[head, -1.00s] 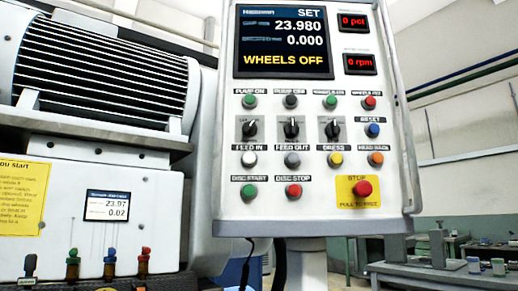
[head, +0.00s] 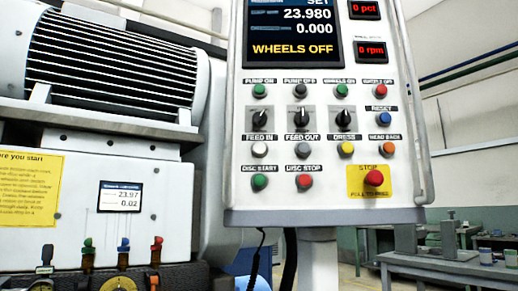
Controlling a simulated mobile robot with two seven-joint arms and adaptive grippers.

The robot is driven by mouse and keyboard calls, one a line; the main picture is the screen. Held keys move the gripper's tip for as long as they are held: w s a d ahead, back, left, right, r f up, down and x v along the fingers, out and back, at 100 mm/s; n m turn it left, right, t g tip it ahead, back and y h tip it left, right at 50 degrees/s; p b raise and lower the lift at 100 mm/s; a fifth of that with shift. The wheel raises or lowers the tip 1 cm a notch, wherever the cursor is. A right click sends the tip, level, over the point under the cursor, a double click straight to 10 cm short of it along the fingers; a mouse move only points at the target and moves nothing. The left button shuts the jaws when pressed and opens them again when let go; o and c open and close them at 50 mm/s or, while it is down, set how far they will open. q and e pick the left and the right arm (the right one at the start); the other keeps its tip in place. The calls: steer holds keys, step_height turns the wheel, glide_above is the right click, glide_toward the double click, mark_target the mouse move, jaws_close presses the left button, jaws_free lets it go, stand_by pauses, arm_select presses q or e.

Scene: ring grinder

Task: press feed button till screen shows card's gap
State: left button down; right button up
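The control panel (head: 240,205) fills the upper middle of the head view. Its screen (head: 292,62) reads 23.980 and 0.000 above "WHEELS OFF"; its top edge is cut off by the frame. The white FEED IN button (head: 260,149) and the grey FEED OUT button (head: 303,149) sit below the selector knobs. A yellow card (head: 30,190) on the machine at left is partly cut off, its visible heading ending "ere you start"; its small text is too blurred to read. Neither gripper is in view.
A small display (head: 121,197) on the machine reads 23.97 and 0.02. Coloured levers (head: 123,250) stand below it. The red STOP button (head: 374,178) is at the panel's lower right. A grey workbench (head: 440,268) stands in the right background.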

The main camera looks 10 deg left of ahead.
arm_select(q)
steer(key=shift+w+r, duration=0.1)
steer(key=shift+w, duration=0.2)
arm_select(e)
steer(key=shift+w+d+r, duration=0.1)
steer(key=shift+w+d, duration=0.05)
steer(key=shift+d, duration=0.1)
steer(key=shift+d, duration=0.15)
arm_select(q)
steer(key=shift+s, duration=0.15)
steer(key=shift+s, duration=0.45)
